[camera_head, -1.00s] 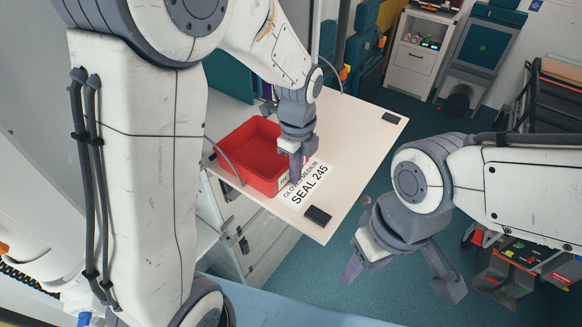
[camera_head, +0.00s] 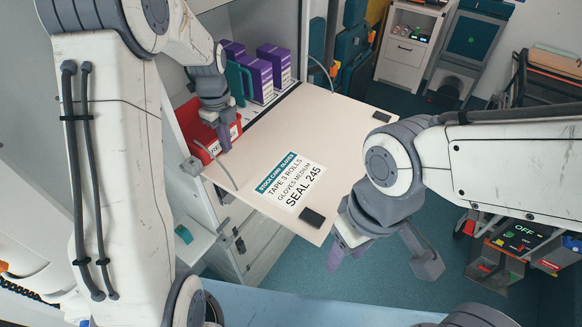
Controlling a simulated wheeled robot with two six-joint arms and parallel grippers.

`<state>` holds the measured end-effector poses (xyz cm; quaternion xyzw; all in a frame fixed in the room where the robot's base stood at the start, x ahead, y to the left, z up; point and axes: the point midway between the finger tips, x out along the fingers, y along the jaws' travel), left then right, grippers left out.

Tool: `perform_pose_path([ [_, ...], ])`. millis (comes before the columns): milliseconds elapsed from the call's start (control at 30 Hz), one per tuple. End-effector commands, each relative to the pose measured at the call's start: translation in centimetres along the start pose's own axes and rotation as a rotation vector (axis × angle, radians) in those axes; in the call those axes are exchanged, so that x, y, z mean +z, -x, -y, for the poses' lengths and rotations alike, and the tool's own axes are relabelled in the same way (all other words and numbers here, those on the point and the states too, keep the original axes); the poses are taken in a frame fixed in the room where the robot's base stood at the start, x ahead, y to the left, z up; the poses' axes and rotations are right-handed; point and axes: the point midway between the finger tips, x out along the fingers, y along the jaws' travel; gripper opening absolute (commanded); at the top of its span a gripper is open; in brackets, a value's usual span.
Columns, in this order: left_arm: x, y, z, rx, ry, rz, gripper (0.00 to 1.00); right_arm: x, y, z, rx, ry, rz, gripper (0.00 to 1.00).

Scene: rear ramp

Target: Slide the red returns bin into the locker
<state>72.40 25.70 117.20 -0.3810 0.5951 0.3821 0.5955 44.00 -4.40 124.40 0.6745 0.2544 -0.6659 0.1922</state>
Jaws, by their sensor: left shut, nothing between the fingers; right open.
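The red returns bin (camera_head: 187,118) sits at the left inner end of the pale fold-down flap (camera_head: 320,112), mostly within the locker (camera_head: 189,76) opening. Its labelled front faces the flap. My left gripper (camera_head: 224,142) is shut and empty, with its fingertips down at the bin's front wall; it hides part of the bin. I cannot tell for sure if they touch. My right gripper (camera_head: 382,264) is open and empty, in front of the flap's near right corner, away from the bin.
Purple boxes (camera_head: 273,66) stand in the locker behind the bin. A stock card (camera_head: 290,181) lies on the flap, with dark pads (camera_head: 312,217) near its corners. The flap is otherwise clear.

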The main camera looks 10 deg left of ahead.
Motion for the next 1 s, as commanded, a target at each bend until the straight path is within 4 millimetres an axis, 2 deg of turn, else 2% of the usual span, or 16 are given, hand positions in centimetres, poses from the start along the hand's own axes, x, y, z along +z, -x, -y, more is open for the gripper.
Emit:
perform_pose_path([
  [200,1.3,-0.1,-0.4,0.0,0.001,-0.003,0.0,0.0,0.1,0.0,0.0,0.0,0.0,0.5],
  [500,1.4,-0.1,-0.6,0.0,0.004,-0.004,0.0,0.0,0.0,0.0,0.0,0.0,0.0,0.5],
  [667,-0.3,-0.1,-0.3,0.0,-0.002,-0.004,0.0,0.0,0.0,0.0,0.0,0.0,0.0,0.5],
  [767,-2.3,-0.1,0.1,0.002,-0.004,-0.005,0.0,0.0,0.0,0.0,0.0,0.0,0.0,0.5],
  [1000,-2.6,5.1,0.4,-0.005,-0.001,0.001,0.0,0.1,-2.2,-0.2,0.0,-0.003,0.0,0.5],
])
